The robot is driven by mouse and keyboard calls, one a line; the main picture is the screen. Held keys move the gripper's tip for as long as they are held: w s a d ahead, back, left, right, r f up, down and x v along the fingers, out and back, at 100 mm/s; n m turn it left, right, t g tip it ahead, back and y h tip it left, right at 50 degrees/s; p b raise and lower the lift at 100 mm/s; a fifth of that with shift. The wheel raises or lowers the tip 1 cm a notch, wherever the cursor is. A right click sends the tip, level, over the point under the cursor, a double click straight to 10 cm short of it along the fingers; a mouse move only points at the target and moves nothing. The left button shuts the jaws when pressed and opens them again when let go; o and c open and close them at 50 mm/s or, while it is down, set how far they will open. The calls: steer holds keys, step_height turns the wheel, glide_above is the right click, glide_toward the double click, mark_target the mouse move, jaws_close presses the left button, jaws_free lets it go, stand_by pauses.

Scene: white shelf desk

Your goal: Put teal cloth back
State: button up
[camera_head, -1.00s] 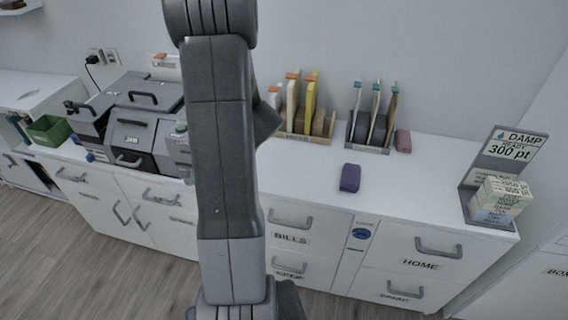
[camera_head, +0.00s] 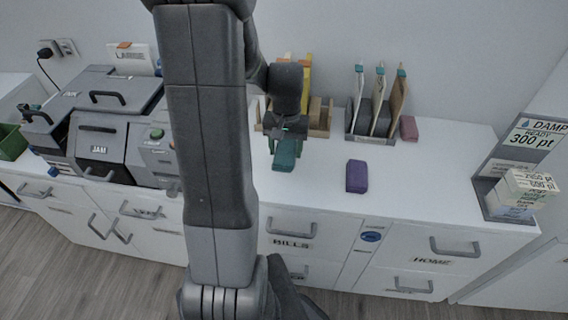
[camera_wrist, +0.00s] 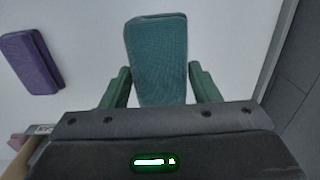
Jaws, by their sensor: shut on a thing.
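The teal cloth (camera_wrist: 157,58) is a folded block held between the green fingers of my gripper (camera_wrist: 160,88) in the wrist view. In the head view the teal cloth (camera_head: 286,153) hangs under my gripper (camera_head: 286,137), over the white desk top in front of the wooden file rack. I cannot tell whether its underside touches the desk. My gripper is shut on it. Part of the cloth is hidden by the gripper.
A purple block (camera_head: 357,176) lies on the desk to the right. A pink block (camera_head: 408,128) lies by the grey file rack (camera_head: 357,127). A wooden rack (camera_head: 319,119) stands behind my gripper. A DAMP sign stand (camera_head: 497,165) with boxes is far right; grey machines (camera_head: 112,125) are left.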

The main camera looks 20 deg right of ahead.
mark_target(286, 149)
step_height(286, 149, down, 6)
stand_by(0.4)
steer(key=o, duration=1)
steer(key=shift+c, duration=0.2)
step_height(286, 149, up, 12)
steer(key=shift+r+p, duration=0.1)
steer(key=shift+p, duration=0.3)
